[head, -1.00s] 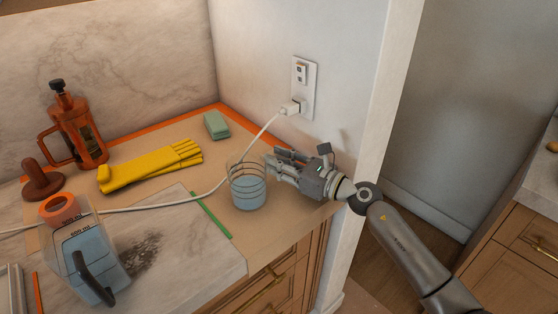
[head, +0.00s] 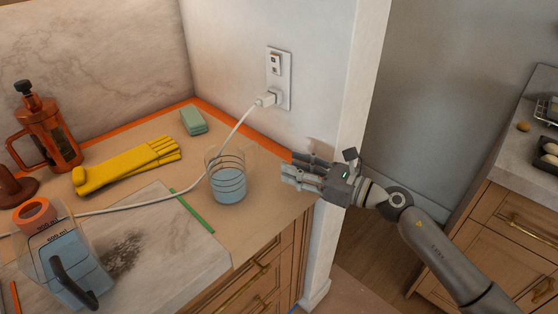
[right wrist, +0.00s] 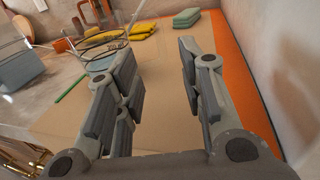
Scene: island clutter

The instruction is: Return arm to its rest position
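My right gripper (head: 300,172) is at the right end of the counter, close to the wall corner. It is open and empty; the right wrist view shows a clear gap between its fingers (right wrist: 157,85). A clear glass with dark rings and bluish liquid (head: 228,182) stands upright on the counter just left of the fingertips, apart from them. The glass also shows beyond the left finger in the right wrist view (right wrist: 100,50). My left gripper is in no frame.
A white cable (head: 228,138) runs from the wall outlet (head: 279,78) across the counter behind the glass. Yellow gloves (head: 128,165), a green sponge (head: 193,121), a pitcher (head: 62,262) and an orange press (head: 46,135) stand or lie left. Open floor (head: 365,260) lies between the counters.

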